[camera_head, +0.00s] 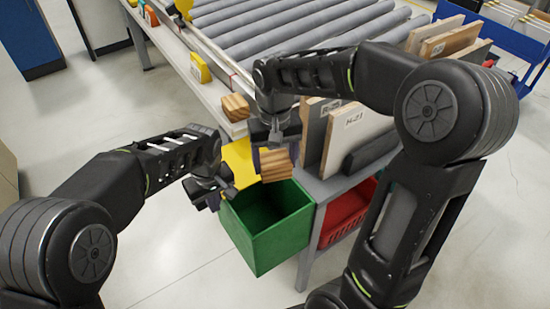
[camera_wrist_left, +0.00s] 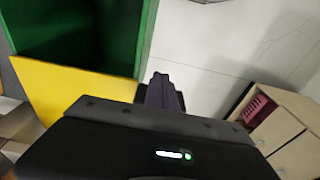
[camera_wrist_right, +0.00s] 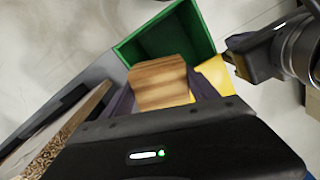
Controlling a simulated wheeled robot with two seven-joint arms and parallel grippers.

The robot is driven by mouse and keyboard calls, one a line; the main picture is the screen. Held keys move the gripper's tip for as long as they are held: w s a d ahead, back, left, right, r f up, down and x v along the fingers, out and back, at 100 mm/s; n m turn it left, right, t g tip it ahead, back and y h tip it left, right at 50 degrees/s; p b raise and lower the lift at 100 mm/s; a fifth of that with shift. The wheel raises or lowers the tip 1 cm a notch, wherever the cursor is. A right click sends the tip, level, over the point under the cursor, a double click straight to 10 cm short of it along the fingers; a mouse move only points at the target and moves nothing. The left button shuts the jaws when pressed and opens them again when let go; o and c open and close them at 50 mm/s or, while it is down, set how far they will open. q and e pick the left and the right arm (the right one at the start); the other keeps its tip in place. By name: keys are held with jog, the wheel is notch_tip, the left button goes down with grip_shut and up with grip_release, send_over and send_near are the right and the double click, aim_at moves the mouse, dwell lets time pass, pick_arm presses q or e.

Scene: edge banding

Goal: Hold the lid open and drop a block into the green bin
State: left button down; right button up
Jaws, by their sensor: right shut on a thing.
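The green bin (camera_head: 262,240) stands open beside the table, its inside visible from above. Its yellow lid (camera_head: 238,158) is raised at the bin's far side; it also shows in the left wrist view (camera_wrist_left: 70,90). My left gripper (camera_head: 212,192) is at the bin's left corner, its fingers (camera_wrist_left: 162,92) together beside the lid's edge. I cannot tell whether they touch the lid. My right gripper (camera_head: 274,150) is shut on a wooden block (camera_head: 276,165), held above the bin's far part. The block also shows in the right wrist view (camera_wrist_right: 160,82), against the bin opening (camera_wrist_right: 165,35).
Another wooden block (camera_head: 235,107) lies at the table edge behind my right gripper. Upright panels (camera_head: 355,130) stand in a rack right of the bin. A red crate (camera_head: 345,215) sits below them. Rollers (camera_head: 290,35) run behind. The floor left is clear.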

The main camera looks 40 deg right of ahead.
pick_arm(q)
jog(key=shift+w, duration=0.15)
pick_arm(e)
jog(key=shift+f, duration=1.35)
jog(key=o, duration=1.6)
jog(key=shift+c, duration=0.2)
jog(key=shift+r, duration=6.05)
pick_arm(q)
jog(key=shift+r, duration=0.1)
jog(key=s, duration=1.9)
jog(key=shift+s+a, duration=0.25)
